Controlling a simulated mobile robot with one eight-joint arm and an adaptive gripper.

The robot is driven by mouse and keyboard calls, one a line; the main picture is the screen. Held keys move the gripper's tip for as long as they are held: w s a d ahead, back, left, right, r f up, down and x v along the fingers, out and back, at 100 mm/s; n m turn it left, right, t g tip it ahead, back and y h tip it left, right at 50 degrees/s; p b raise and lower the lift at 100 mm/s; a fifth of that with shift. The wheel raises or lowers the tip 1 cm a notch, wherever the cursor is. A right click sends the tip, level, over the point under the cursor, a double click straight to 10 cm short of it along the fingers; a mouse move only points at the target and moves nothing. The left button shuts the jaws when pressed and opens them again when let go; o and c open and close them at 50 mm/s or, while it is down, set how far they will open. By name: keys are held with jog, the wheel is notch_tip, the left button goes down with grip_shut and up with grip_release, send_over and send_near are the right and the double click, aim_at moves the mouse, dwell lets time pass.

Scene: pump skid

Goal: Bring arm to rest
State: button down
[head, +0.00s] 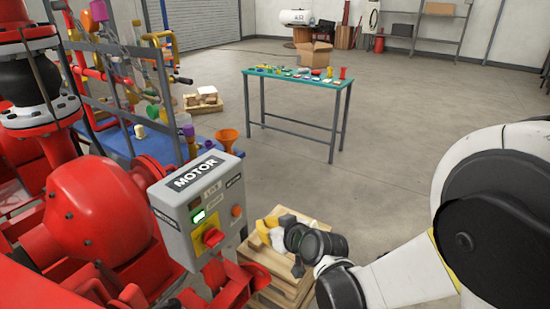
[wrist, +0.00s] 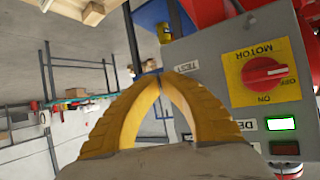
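My gripper (head: 265,228) is at the end of my arm, just right of the grey motor box in the head view. In the wrist view its yellow fingers (wrist: 158,84) meet at the tips with nothing between them. The grey motor box (head: 177,212) carries a red rotary switch (head: 213,237) on a yellow plate and a lit green lamp (head: 199,215). In the wrist view the box is upside down, with the red switch (wrist: 264,74) and green lamp (wrist: 281,123) right of my fingers. The fingers appear apart from the switch.
Red pump machinery (head: 100,205) fills the left. A wooden pallet (head: 282,262) with blocks lies below my gripper. A teal-topped table (head: 262,72) with small parts stands farther back. An orange funnel (head: 227,138) is behind the box. The floor in the middle is clear.

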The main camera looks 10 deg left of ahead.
jog(key=s+d+r+m+h, duration=0.2)
jog(key=d+r, duration=0.4)
jog(key=d, duration=0.4)
jog(key=s+d+r+m+g+h, duration=0.2)
jog(key=s+d+m+h, duration=0.4)
jog(key=s+d, duration=1.2)
jog(key=d, duration=0.4)
jog(key=shift+r, duration=0.4)
